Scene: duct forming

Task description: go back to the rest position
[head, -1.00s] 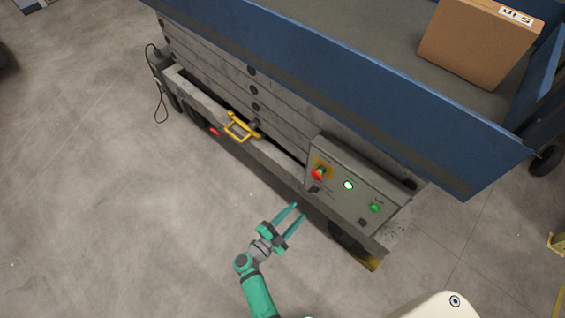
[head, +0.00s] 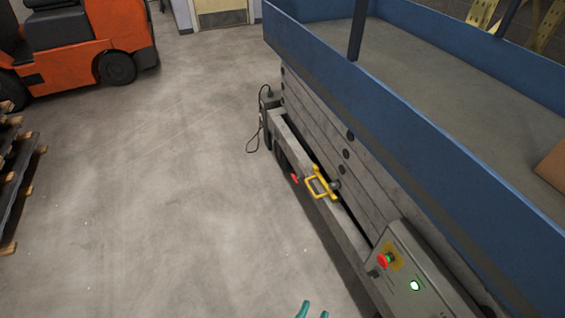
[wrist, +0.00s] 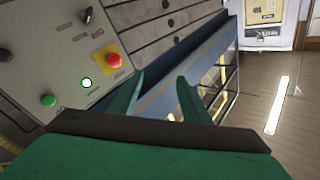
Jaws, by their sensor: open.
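My gripper (wrist: 158,97) is open and empty, with its two green fingers apart in the wrist view. In the head view only the green fingertips (head: 312,311) show at the bottom edge, and the rest of the arm is out of frame. The grey control panel (head: 415,285) of the blue-sided lift is to the right of the fingertips. In the wrist view the panel (wrist: 60,55) is at the upper left, with a red button (wrist: 115,61) on a yellow plate, a lit white-green lamp (wrist: 87,83) and a green button (wrist: 48,100). The fingers appear apart from the panel.
The blue-sided lift platform (head: 420,125) fills the right side, with a yellow handle (head: 320,184) on its frame. A cardboard box (head: 552,166) is at the right edge. An orange forklift (head: 90,50) and stacked pallets (head: 14,185) are at left. Floor between is clear.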

